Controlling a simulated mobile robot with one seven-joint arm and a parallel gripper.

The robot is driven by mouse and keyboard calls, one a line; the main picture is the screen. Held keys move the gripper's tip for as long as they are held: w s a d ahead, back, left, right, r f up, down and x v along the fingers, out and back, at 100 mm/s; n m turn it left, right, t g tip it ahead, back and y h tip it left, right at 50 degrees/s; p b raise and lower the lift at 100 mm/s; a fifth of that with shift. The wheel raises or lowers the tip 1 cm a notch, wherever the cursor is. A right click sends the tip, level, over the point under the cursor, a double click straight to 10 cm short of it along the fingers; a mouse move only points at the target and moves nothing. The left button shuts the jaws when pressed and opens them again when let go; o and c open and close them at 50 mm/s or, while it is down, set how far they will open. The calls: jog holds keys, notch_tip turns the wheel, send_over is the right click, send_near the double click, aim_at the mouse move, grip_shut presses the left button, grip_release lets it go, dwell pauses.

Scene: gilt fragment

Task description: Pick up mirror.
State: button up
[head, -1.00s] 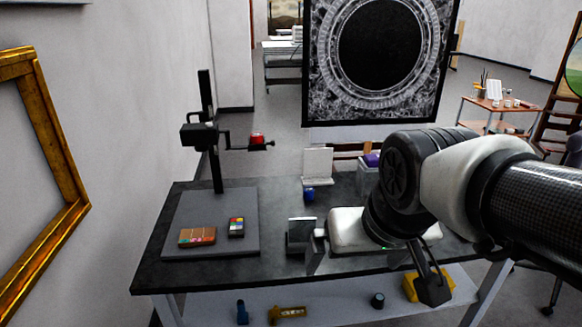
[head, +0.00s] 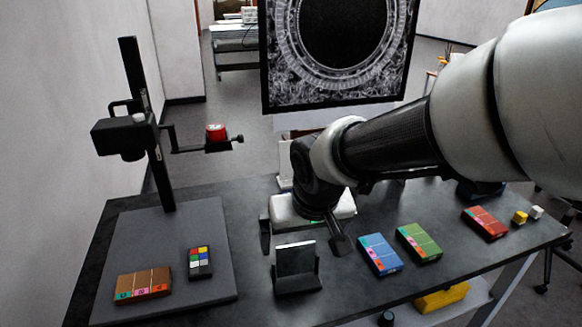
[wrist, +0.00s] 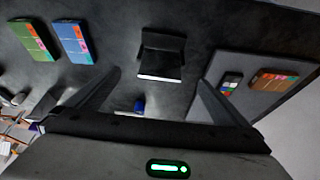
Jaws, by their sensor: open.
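My gripper (head: 303,240) is open, just behind and above the mirror in the head view. In the wrist view my two fingers (wrist: 158,83) are spread wide, with the mirror ahead between them. No contact with the mirror shows.
A copy stand (head: 157,120) with a grey base and a red item on its arm stands left. Blue (head: 380,255), green (head: 419,243) and red (head: 485,222) boxes lie right of the mirror. A blue object (wrist: 138,106) shows between my fingers.

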aim_at(297, 258)
jog(key=b+x, duration=0.2)
jog(key=x, duration=0.8)
jog(key=shift+f+b, duration=0.2)
jog(key=shift+b, duration=0.2)
jog(key=b+x, duration=0.2)
jog(key=x, duration=0.3)
jog(key=shift+f, duration=0.1)
jog(key=c, duration=1.3)
